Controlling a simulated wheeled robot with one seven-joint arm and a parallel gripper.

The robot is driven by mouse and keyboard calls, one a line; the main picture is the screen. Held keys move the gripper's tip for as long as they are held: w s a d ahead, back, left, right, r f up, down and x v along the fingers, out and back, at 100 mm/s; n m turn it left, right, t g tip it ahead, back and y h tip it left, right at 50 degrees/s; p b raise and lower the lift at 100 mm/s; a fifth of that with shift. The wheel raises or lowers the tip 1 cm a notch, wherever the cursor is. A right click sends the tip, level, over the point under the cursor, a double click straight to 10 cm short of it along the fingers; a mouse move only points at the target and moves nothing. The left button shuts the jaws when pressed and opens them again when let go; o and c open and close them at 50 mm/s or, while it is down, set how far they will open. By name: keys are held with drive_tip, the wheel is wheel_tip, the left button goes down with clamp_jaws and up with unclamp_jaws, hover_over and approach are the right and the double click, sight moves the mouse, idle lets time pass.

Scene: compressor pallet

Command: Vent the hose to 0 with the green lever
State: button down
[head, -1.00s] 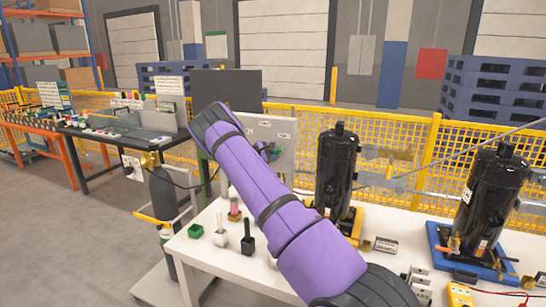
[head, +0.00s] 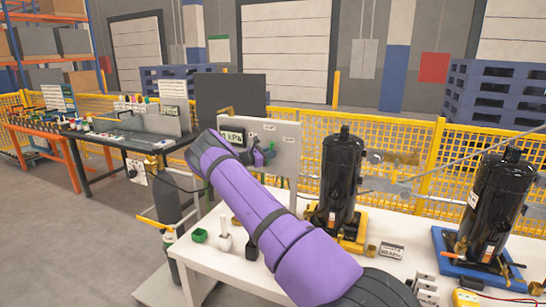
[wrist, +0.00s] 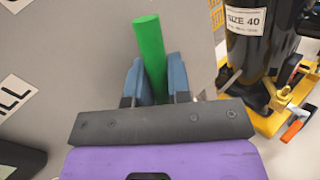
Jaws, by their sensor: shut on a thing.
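The green lever (wrist: 149,45) stands out from a light grey panel in the wrist view. My gripper (wrist: 153,80) is shut on it, with one blue finger on each side of its shaft. In the head view my gripper (head: 264,156) is at the panel (head: 286,138), partly behind my purple arm. A small display (head: 232,138) marked kPa shows beside the arm. Its number is partly hidden, so I cannot tell the reading. The lever's base is hidden by my gripper.
A black compressor (head: 339,180) on a yellow base stands right of the panel. Another black compressor (head: 492,205) stands on a blue base farther right. A grey cylinder (head: 170,195) stands left of the table.

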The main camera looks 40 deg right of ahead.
drive_tip(key=shift+w+a+r+n+h, duration=0.1)
drive_tip(key=shift+w+a+n+h, duration=0.15)
drive_tip(key=shift+w+n+h, duration=0.35)
drive_tip(key=shift+w+a+n+h, duration=0.2)
drive_tip(key=shift+w+n+h, duration=0.15)
drive_tip(key=shift+n, duration=0.45)
drive_tip(key=c, duration=1.1)
unclamp_jaws()
drive_tip(key=shift+o, duration=0.2)
drive_tip(key=shift+a, duration=0.15)
drive_tip(key=v, duration=1)
drive_tip(key=shift+a, duration=0.25)
